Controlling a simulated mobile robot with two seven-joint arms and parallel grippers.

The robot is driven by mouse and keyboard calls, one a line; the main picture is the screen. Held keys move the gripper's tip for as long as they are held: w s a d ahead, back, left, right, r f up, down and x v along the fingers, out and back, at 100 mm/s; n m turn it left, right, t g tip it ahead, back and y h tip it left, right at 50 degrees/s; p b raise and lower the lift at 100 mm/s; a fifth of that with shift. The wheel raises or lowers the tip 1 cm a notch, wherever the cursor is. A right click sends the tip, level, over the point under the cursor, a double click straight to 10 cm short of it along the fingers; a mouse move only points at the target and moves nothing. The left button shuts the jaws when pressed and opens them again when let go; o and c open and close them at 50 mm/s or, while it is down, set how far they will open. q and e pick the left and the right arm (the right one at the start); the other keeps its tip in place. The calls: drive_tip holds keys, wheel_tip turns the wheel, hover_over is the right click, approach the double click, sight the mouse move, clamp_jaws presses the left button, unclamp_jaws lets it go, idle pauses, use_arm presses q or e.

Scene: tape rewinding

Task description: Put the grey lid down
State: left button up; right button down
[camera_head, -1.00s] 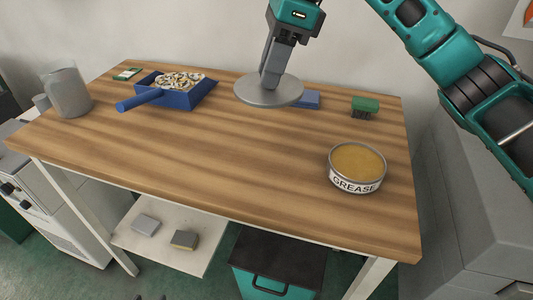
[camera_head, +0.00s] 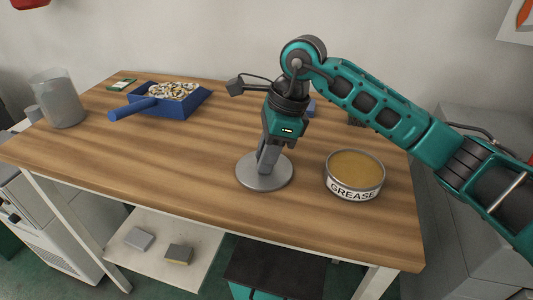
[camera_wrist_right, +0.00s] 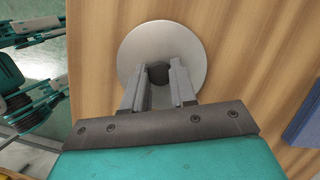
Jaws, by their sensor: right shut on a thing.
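The grey lid (camera_head: 249,178) is a round flat disc, level, at the front middle of the table, left of the grease tin (camera_head: 355,168). It is on or just above the wood; I cannot tell whether it touches. My right gripper (camera_head: 265,165) points down and is shut on the knob at the lid's centre. In the right wrist view the lid (camera_wrist_right: 189,48) shows beyond the fingers (camera_wrist_right: 159,85), with the dark knob between them. The tin is open and full of tan grease. My left gripper is not in view.
The wooden table (camera_head: 150,160) is clear to the left of the lid. A blue dustpan (camera_head: 185,105) with shavings and a grey jug (camera_head: 60,98) stand at the left. A blue block (camera_head: 311,108) lies behind my right arm.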

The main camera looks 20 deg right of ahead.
sight(283, 166)
drive_tip(key=c, duration=1.4)
unclamp_jaws()
drive_tip(key=shift+f, duration=0.1)
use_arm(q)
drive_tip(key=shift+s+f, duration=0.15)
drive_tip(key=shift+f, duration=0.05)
use_arm(e)
drive_tip(key=o, duration=0.5)
drive_tip(key=shift+r, duration=0.3)
use_arm(q)
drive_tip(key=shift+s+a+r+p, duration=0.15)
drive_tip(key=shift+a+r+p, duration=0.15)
drive_tip(key=shift+p, duration=0.4)
use_arm(e)
drive_tip(key=v, duration=1.1)
drive_tip(key=shift+r, duration=0.4)
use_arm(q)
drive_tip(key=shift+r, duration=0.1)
use_arm(e)
drive_tip(key=shift+s+d, duration=0.1)
